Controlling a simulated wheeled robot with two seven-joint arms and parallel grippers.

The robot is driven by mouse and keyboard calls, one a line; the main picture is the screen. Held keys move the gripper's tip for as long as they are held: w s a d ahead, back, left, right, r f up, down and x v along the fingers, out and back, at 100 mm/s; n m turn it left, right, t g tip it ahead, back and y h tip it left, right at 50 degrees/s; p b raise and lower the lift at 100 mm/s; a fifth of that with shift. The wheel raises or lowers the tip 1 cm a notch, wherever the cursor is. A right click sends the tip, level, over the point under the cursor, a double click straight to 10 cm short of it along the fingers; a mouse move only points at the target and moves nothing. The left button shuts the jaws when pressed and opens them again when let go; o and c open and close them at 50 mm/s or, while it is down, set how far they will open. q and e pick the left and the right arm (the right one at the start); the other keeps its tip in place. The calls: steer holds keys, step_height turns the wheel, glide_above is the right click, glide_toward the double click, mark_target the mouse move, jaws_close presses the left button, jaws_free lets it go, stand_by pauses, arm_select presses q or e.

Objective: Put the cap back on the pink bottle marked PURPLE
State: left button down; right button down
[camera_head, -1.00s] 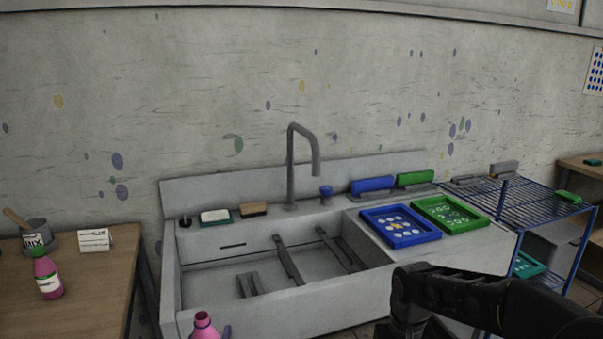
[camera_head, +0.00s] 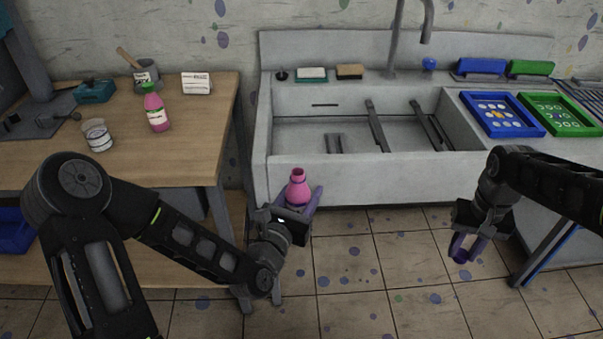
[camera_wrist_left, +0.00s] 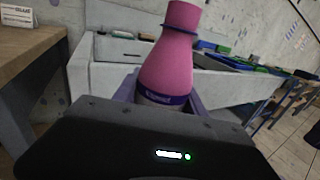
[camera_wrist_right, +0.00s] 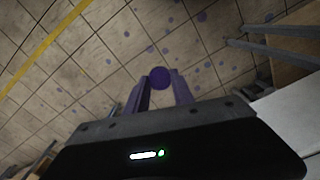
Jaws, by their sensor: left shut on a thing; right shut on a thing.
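A pink bottle (camera_head: 298,188) without a cap is held upright in my left gripper (camera_head: 300,204), in front of the sink. In the left wrist view the bottle (camera_wrist_left: 172,55) stands between the fingers, with a purple label band low on it and a thin dark ring at its neck. My right gripper (camera_head: 466,246) points down over the floor, well to the right of the bottle. In the right wrist view a round purple cap (camera_wrist_right: 160,77) is pinched between its fingertips. The cap and bottle are far apart.
Tiled floor is open between the arms.

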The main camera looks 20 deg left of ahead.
arm_select(q)
steer(key=s+d+f+m+g+h, duration=0.2)
steer(key=d+f+m+h, duration=0.1)
steer(key=d+h, duration=0.2)
steer(key=s+d+f+m+g+h, duration=0.2)
steer(key=s+d+f+m+h, duration=0.1)
steer(key=d, duration=0.5)
steer(key=shift+s+f+m+h, duration=0.25)
steer(key=shift+f+m+h, duration=0.25)
steer(key=shift+f+h, duration=0.35)
steer(key=shift+r, duration=0.15)
steer(key=w+a+r+n+t+y, duration=0.2)
steer(key=w+a+r+n+y, duration=0.1)
steer(key=a, duration=0.4)
steer(key=w+a+r+n+t+y, duration=0.2)
steer(key=w+a+r+n+y, duration=0.1)
steer(key=w+a+n+y, duration=0.2)
steer(key=w+a+y, duration=0.2)
steer(key=a+y, duration=0.1)
steer(key=shift+w+a+r, duration=0.2)
steer(key=shift+w+r, duration=0.1)
steer(key=shift+r, duration=0.1)
steer(key=shift+y, duration=0.25)
